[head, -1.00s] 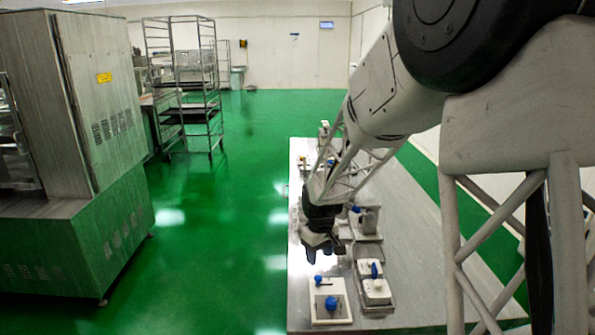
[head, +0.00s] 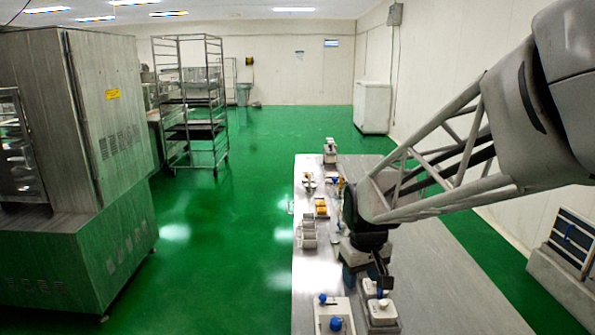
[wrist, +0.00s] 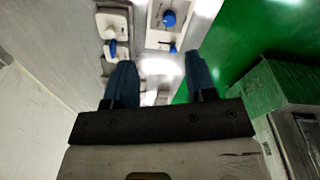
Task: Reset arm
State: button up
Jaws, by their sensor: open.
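My arm reaches in from the right in the head view, and my gripper (head: 367,278) hangs above the metal table (head: 445,285). In the wrist view, its two blue fingers (wrist: 161,78) stand well apart with nothing between them. Below and beyond it, a white block with a blue knob (head: 335,322) sits on the table near the front left edge. Another white block with a blue part (head: 380,312) stands just right of it, close under the gripper. My gripper and arm partly hide items behind them.
A small rack (head: 307,234), yellow pieces (head: 321,207) and a white device (head: 330,152) line the table's left edge. The table's right side looks clear. A large machine (head: 75,130) stands left, with a wheeled rack (head: 190,110) behind. A white cabinet (head: 372,107) stands at the back.

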jog(key=s+d+r+m, duration=0.2)
jog(key=s, duration=0.9)
jog(key=s+d+r+m+t, duration=0.1)
jog(key=s+d+r+m, duration=0.1)
jog(key=s, duration=0.9)
jog(key=shift+s+d, duration=0.2)
jog(key=shift+d, duration=0.15)
dwell(2.2)
